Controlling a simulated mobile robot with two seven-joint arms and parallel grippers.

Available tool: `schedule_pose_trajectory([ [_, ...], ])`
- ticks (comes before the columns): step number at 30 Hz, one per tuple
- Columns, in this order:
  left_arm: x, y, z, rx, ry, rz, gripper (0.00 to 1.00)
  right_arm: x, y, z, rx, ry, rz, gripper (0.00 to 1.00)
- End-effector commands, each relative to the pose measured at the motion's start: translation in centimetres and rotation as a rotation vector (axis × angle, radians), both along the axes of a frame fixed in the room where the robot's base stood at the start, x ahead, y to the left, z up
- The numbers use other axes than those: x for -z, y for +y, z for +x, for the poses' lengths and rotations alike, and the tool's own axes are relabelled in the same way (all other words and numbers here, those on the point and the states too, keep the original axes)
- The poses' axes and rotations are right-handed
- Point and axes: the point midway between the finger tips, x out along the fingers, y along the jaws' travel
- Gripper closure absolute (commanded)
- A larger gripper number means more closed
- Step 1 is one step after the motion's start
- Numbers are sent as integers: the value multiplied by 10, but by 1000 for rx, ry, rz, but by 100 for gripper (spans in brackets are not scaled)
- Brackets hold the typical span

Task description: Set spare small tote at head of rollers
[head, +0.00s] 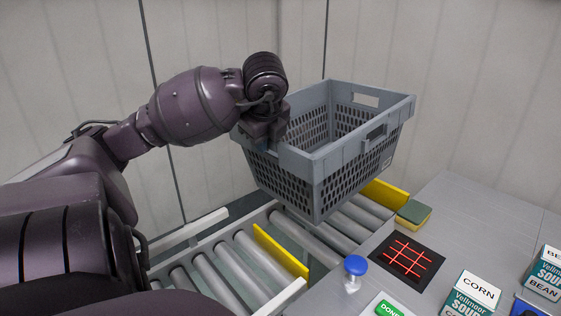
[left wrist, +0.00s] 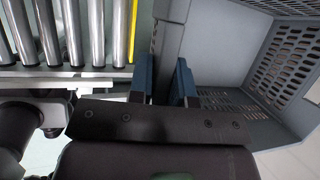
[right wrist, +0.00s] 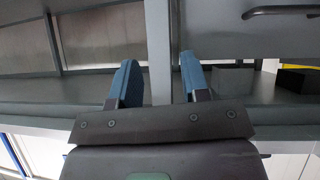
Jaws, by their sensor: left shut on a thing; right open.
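The grey small tote (head: 286,181) is empty, with mesh walls and handle slots. It hangs over the rollers (head: 230,268), between two yellow strips, and looks slightly tilted; I cannot tell whether its bottom touches them. My left gripper (head: 268,138) is shut on the tote's left rim. In the left wrist view the blue fingers (left wrist: 165,78) pinch the rim, with the tote's inside (left wrist: 225,45) to the right. My right gripper (right wrist: 155,82) is open and empty, seen only in the right wrist view, in front of grey furniture.
One yellow strip (head: 281,251) crosses the rollers in front of the tote, another (head: 386,194) lies behind it. The grey counter at right holds a sponge (head: 413,214), a black pad with red grid (head: 407,257), a blue-topped button (head: 355,267) and a corn box (head: 474,295).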

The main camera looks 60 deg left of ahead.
Motion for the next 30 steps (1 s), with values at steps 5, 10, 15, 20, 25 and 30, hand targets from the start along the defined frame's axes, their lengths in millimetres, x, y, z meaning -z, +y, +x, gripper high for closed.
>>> schedule_pose_trajectory([
  [5,57,0,13,0,76,2,100,28,1,-1,-8,40,-1,58],
  [10,75,0,17,0,102,2,100,29,3,4,-13,33,0,58],
  [15,80,0,17,0,106,2,100,30,3,4,-13,34,0,58],
  [20,88,0,17,0,107,2,100,32,4,3,-13,39,1,58],
  [25,102,0,17,0,111,2,100,39,4,-1,-13,54,1,58],
  [30,113,0,17,-1,109,2,100,47,3,-4,-12,68,1,58],
])
